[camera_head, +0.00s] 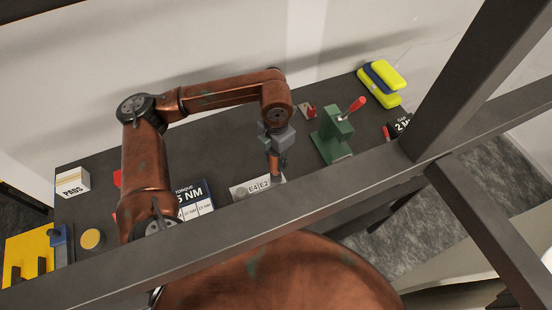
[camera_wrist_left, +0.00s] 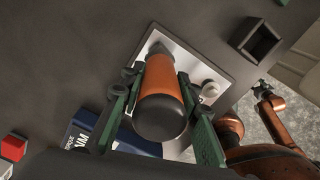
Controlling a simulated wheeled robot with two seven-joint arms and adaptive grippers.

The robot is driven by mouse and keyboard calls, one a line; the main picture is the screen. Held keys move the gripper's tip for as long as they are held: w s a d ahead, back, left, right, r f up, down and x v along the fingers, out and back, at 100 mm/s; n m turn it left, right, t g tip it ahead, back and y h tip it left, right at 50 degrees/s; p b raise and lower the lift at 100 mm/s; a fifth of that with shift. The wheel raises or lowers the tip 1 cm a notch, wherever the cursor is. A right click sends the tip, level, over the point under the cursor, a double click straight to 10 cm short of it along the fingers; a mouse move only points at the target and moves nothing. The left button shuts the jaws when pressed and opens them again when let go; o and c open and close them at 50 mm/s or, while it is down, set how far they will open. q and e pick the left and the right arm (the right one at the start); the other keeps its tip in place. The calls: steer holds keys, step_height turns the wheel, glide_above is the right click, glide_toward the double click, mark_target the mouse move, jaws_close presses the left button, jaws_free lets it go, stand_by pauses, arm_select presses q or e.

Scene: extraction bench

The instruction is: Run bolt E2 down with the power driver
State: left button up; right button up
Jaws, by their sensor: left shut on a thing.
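My left gripper (camera_head: 275,148) is shut on the orange power driver (camera_head: 275,168) above the right part of the pale bolt plate (camera_head: 238,188). The plate carries the labels E4 and E2 (camera_head: 264,184). In the left wrist view, the driver (camera_wrist_left: 162,100), orange with a black end, sits between the green fingers of the gripper (camera_wrist_left: 158,82). Its far end points down at the plate (camera_wrist_left: 187,55). The driver hides the place under its tip, so I cannot tell whether it touches bolt E2.
A blue-and-white torque card (camera_head: 195,198) lies left of the plate. A green press-like fixture with a red handle (camera_head: 333,135) stands to the right. Yellow-and-blue pads (camera_head: 381,84) lie at the back right. A dark beam crosses the front of the head view and hides part of the bench.

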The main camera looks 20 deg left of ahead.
arm_select(q)
steer(key=shift+f+b, duration=0.65)
steer(key=shift+b, duration=0.55)
stand_by(2.7)
steer(key=shift+r, duration=0.25)
step_height(320, 180, up, 6)
steer(key=p, duration=0.2)
steer(key=shift+f+p, duration=0.2)
steer(key=shift+p, duration=0.15)
stand_by(0.6)
stand_by(1.0)
